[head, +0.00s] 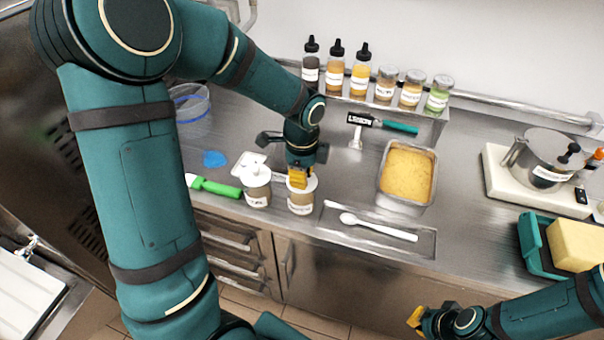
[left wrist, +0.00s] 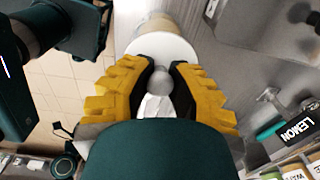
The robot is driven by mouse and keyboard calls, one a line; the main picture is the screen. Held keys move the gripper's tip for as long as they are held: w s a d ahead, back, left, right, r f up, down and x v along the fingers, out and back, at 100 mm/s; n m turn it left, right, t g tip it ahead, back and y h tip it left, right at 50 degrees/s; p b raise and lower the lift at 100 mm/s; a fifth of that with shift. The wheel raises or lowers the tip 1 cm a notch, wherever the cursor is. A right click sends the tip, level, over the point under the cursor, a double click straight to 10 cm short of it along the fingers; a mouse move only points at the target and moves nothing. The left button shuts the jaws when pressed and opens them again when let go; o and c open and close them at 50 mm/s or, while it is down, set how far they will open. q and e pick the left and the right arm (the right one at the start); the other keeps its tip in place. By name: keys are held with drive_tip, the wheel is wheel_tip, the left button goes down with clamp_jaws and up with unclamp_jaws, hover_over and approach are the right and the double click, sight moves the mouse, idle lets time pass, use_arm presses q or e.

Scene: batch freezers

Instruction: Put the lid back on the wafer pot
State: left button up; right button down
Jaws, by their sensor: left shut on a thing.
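Two small tan pots with white tops stand side by side at the counter's front. The left pot (head: 257,193) has a white knobbed lid (head: 255,173) on it. The right pot (head: 301,203) is under my left gripper (head: 300,178); the labels are too small to read. In the left wrist view, my left gripper (left wrist: 160,80) is shut on the round knob of a white lid (left wrist: 178,48). This lid is at the right pot's top; I cannot tell whether it is seated or slightly above. My right gripper (head: 416,318) is low at the front, its fingers partly hidden.
A green-handled tool (head: 215,187) lies left of the pots. A white spoon (head: 375,226) lies on a tray to the right, below a metal pan of yellow food (head: 433,190). Several bottles and jars (head: 361,75) stand on a back shelf.

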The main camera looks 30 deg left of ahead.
idle(0.9)
use_arm(q)
drive_tip(key=o, duration=1.4)
drive_tip(key=shift+o, duration=0.2)
drive_tip(key=shift+r+p, duration=3.05)
drive_tip(key=shift+r, duration=0.4)
clamp_jaws()
drive_tip(key=shift+f+b, duration=0.3)
drive_tip(key=shift+f, duration=0.05)
